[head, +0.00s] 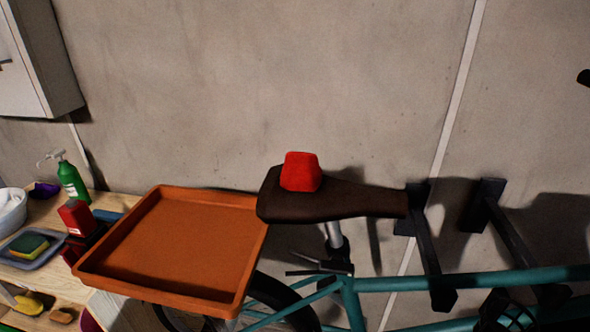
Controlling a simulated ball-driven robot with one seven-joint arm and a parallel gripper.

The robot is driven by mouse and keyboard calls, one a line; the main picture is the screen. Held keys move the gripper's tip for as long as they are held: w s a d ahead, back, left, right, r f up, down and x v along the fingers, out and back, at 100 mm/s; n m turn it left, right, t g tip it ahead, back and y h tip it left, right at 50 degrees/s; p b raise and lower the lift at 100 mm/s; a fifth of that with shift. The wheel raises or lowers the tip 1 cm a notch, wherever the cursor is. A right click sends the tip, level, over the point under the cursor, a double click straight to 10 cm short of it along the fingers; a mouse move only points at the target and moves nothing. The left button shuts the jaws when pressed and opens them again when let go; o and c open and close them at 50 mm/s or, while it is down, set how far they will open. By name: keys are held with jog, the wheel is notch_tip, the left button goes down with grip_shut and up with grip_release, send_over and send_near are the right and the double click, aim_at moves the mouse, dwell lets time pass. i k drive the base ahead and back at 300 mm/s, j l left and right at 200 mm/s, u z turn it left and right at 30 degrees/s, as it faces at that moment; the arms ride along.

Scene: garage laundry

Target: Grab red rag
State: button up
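The red rag (301,172), a small bunched red cloth, rests on the dark brown bicycle saddle (345,203) near the middle of the head view. It sits on the wide left part of the saddle and is fully in sight. My gripper is not recognisable in the head view, so its place relative to the rag and its state are not shown.
An orange tray (178,296) stands left of the saddle, close to it. A teal bicycle frame (430,282) hangs on black wall brackets (430,250). A wooden counter holds a green bottle (72,182), a red bottle (76,217) and a sponge (28,245).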

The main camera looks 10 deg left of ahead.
aim_at(301, 171)
jog(key=j+z, duration=0.15)
jog(key=j, duration=0.65)
jog(key=j+z, duration=0.1)
jog(key=j, duration=0.65)
jog(key=k+j+z, duration=0.15)
jog(key=j, duration=0.65)
jog(key=i, duration=0.05)
